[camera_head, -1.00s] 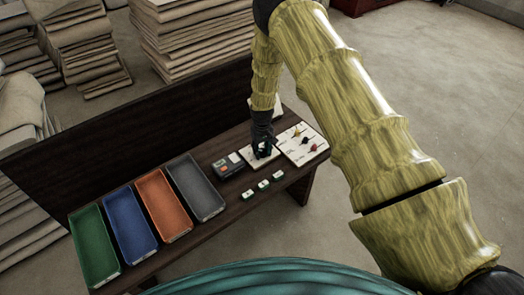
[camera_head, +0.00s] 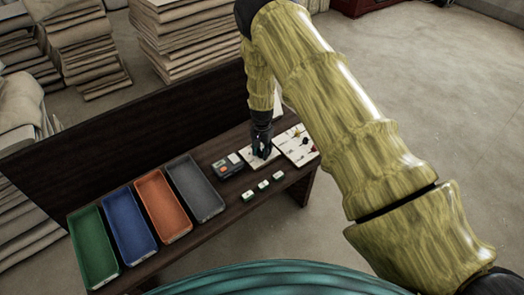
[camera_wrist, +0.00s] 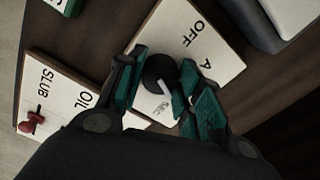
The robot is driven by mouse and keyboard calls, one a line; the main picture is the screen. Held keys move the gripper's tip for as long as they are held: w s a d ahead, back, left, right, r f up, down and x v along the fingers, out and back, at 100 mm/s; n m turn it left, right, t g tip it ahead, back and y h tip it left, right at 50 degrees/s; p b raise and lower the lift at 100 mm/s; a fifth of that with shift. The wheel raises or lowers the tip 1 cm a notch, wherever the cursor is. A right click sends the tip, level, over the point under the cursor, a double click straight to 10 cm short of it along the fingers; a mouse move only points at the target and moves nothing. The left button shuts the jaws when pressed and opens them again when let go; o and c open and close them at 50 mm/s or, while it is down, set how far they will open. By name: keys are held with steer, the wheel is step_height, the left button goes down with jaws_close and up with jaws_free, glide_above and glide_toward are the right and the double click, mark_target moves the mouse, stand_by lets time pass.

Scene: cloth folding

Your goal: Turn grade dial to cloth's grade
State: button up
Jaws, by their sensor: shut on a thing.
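The grade dial is a black round knob (camera_wrist: 155,70) with a pale pointer on a white plate (camera_wrist: 212,58) marked OFF and A, with another small marking partly hidden. In the wrist view the pointer slants down and right, towards that small marking. My gripper (camera_wrist: 160,82) has its teal fingers on both sides of the knob, shut on it. In the head view my gripper (camera_head: 262,153) is down at the white dial plate (camera_head: 252,164), and the knob is mostly hidden. No cloth being graded is clearly seen.
A white board (camera_head: 299,151) with coloured pins lies right of the dial; its OIL and SLUB labels show in the wrist view. A grey and red device (camera_head: 226,167) and small white-topped green blocks (camera_head: 263,185) are nearby. Green, blue, orange and grey trays (camera_head: 206,199) fill the left.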

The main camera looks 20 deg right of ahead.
mark_target(262, 151)
steer(key=shift+m, duration=2.2)
steer(key=o, duration=1.1)
steer(key=shift+c, duration=0.2)
step_height(262, 151, up, 12)
